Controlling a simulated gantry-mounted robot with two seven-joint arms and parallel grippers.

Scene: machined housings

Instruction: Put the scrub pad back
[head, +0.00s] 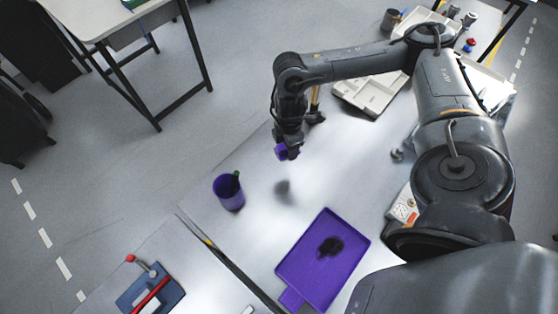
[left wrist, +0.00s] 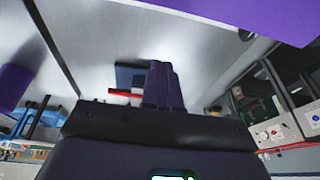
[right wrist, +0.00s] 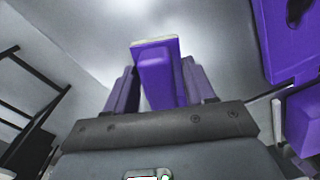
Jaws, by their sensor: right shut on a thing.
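My right gripper (head: 287,146) is shut on a small purple scrub pad (head: 281,152) and holds it above the white table. In the right wrist view the pad (right wrist: 157,75) sits between the two purple fingers, with a pale layer along its top edge. A purple cup (head: 229,194) with a dark green stick-like thing in it stands at the table's left edge, below and left of the gripper in the head view. A purple tray (head: 300,247) with a dark patch lies nearer. My left gripper (left wrist: 164,70) shows only in its wrist view, fingers together and empty.
A beige tray (head: 372,93) and a grey cup (head: 391,19) stand at the far end of the table. A blue fixture with a red bar (head: 151,290) sits on the lower left surface. A white device (head: 404,207) lies beside my right arm.

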